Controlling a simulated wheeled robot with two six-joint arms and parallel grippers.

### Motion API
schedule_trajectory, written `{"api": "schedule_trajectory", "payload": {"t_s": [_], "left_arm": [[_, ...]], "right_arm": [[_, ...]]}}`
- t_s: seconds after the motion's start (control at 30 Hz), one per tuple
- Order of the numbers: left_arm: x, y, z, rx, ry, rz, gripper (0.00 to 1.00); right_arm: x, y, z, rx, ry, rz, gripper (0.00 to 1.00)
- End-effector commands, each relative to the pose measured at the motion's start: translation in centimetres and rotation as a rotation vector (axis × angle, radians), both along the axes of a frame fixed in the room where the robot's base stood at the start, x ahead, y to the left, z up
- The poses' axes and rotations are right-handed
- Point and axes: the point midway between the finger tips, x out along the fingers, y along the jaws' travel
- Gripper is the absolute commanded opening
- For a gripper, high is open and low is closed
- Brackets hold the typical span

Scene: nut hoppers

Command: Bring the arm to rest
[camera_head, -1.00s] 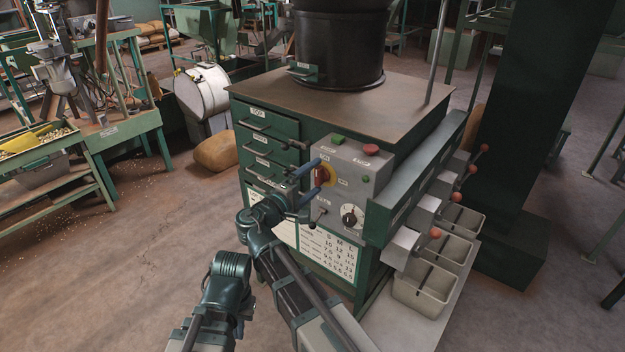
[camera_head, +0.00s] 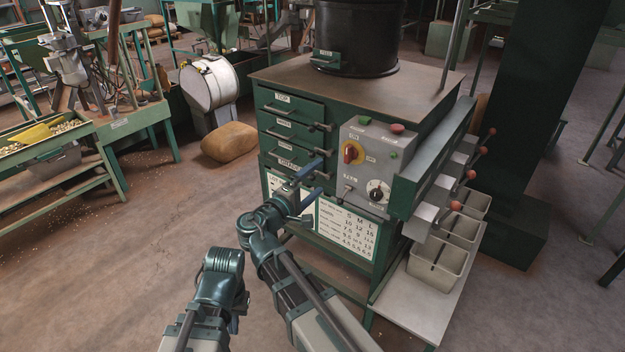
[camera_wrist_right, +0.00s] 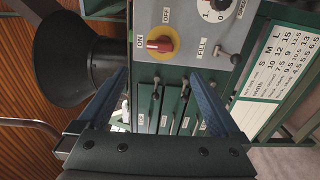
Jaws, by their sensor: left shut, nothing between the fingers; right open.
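My right gripper (camera_head: 313,190) is open and empty in front of the green cabinet's drawers, left of and below the grey control panel (camera_head: 372,160). In the right wrist view its two blue fingers (camera_wrist_right: 160,78) stand wide apart, with nothing between them. The red and yellow switch (camera_head: 353,153) on the panel is clear of the fingers; it also shows in the right wrist view (camera_wrist_right: 160,44), with ON and OFF labels. My left gripper (camera_head: 236,318) is at the lower left, mostly hidden behind its own folded arm.
The cabinet's drawers (camera_head: 292,130) have protruding handles close to my right gripper. Levers with red balls and grey bins (camera_head: 438,264) stand at the cabinet's right. A sack (camera_head: 229,143) lies on the floor. Open floor (camera_head: 130,250) lies to the left.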

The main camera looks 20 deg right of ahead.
Motion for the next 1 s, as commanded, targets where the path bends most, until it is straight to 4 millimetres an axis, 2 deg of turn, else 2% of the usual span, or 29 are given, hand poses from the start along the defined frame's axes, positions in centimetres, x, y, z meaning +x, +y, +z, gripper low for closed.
{"api": "schedule_trajectory", "payload": {"t_s": [0.17,0.27,0.43,0.6,0.8,1.0], "left_arm": [[0.0,0.0,0.0,0.000,0.000,0.000,0.00],[0.0,0.0,0.0,0.000,0.000,0.000,0.00],[0.0,0.0,0.0,0.000,0.000,0.000,0.00],[0.0,0.0,0.0,0.000,0.000,0.000,0.00],[0.0,0.0,0.0,0.000,0.000,0.000,0.00],[0.0,0.0,0.0,0.000,0.000,0.000,0.00]], "right_arm": [[-0.1,-0.2,-0.2,0.008,0.002,-0.003,1.00],[-0.6,-1.0,-1.4,0.064,0.020,-0.026,1.00],[-2.8,-3.7,-6.4,0.297,0.089,-0.118,1.00],[-5.9,-5.0,-12.1,0.581,0.173,-0.224,1.00],[-9.6,-3.9,-17.6,0.916,0.270,-0.336,1.00],[-12.4,-1.2,-20.6,1.201,0.351,-0.411,1.00]]}}
